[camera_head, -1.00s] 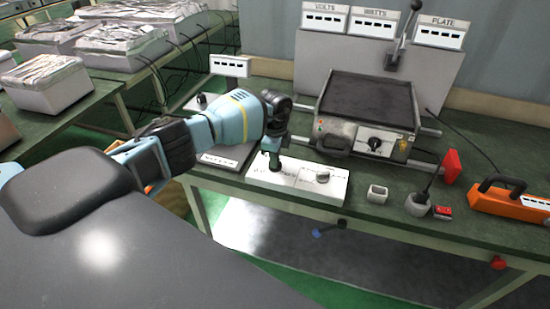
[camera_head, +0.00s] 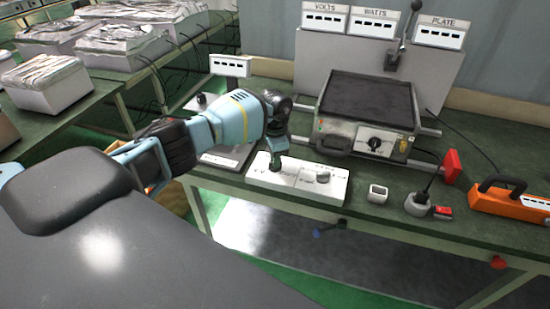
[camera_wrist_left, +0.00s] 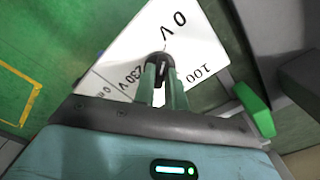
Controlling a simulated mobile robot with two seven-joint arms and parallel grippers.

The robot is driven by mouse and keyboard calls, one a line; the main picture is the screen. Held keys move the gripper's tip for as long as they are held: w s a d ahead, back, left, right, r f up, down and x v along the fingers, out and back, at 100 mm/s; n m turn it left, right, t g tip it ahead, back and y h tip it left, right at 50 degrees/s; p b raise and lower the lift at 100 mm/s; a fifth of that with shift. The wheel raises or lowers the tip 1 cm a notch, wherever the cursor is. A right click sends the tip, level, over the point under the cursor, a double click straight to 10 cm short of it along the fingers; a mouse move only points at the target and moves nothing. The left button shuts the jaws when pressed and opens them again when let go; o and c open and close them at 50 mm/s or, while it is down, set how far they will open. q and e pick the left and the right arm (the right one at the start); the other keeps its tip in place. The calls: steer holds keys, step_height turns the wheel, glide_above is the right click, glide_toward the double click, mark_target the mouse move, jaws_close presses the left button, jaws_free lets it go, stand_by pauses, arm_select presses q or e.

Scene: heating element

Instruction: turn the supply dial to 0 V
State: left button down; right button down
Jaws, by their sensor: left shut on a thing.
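The white supply box (camera_head: 312,186) lies on the green bench, with a second grey knob (camera_head: 323,178) on its right part. My left gripper (camera_head: 277,160) points down at the box's left part and hides the dial in the head view. In the left wrist view, the gripper (camera_wrist_left: 161,85) is shut on the dark supply dial (camera_wrist_left: 158,66). The white face (camera_wrist_left: 150,35) around it reads 0 V at the top, 100 at the right and 230 V at the lower left. I cannot tell which mark the dial points at. My right gripper is not in view.
A hot plate unit (camera_head: 368,118) with its own knob stands behind the box. A small white cup (camera_head: 377,194), a grey holder (camera_head: 418,204) and an orange tool (camera_head: 510,205) are to the right. Display panels (camera_head: 326,20) stand at the back.

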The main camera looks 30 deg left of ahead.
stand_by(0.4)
arm_select(q)
steer(key=c, duration=1.4)
jaws_free()
steer(key=shift+c, duration=0.2)
steer(key=shift+r, duration=0.1)
step_height(320, 180, up, 8)
steer(key=shift+f, duration=0.15)
